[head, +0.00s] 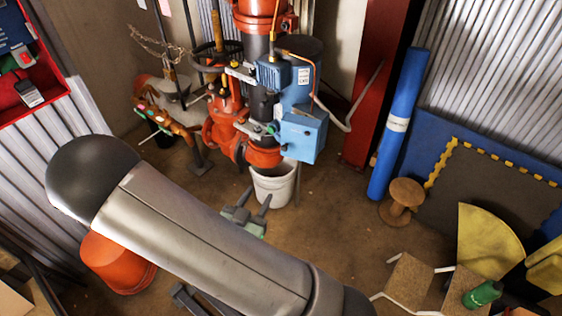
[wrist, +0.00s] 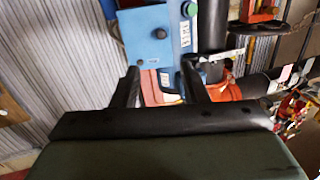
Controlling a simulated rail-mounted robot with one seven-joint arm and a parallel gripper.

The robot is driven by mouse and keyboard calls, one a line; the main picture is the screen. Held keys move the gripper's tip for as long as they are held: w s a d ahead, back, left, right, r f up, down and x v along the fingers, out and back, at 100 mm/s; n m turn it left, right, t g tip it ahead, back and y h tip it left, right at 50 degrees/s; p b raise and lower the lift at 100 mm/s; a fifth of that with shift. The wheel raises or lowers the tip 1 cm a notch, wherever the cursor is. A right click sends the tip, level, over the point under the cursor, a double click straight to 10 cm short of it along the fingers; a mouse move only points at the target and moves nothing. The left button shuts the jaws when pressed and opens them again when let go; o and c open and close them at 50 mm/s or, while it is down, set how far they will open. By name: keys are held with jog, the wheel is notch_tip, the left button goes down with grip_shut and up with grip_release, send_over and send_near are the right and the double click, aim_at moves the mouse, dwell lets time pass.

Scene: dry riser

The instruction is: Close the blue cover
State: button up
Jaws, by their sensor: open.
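The blue cover (head: 303,138) is a flat blue panel on the right side of the red pipe column, low beside a blue housing (head: 290,84). In the wrist view the cover (wrist: 146,36) is at the upper left, with a small dark knob on its face, beside a blue part with white labels (wrist: 182,38). How far the cover stands open is hard to tell. My gripper (head: 257,194) is open and empty, in front of the column and lower in the picture than the cover. In the wrist view the fingers (wrist: 160,66) are spread below the cover, apparently not touching it.
A white bucket (head: 273,186) stands under the column. Red valves and pipework (head: 222,120) are to the left. A red post (head: 377,85), a blue roll (head: 398,125) and a wooden spool (head: 403,198) stand to the right. The floor between is clear.

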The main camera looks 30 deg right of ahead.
jog(key=b, duration=0.4)
send_near(283, 149)
jog(key=shift+n, duration=0.3)
jog(key=p+x, duration=0.2)
jog(key=x, duration=0.6)
jog(key=shift+d+f+p, duration=0.1)
jog(key=shift+p, duration=0.25)
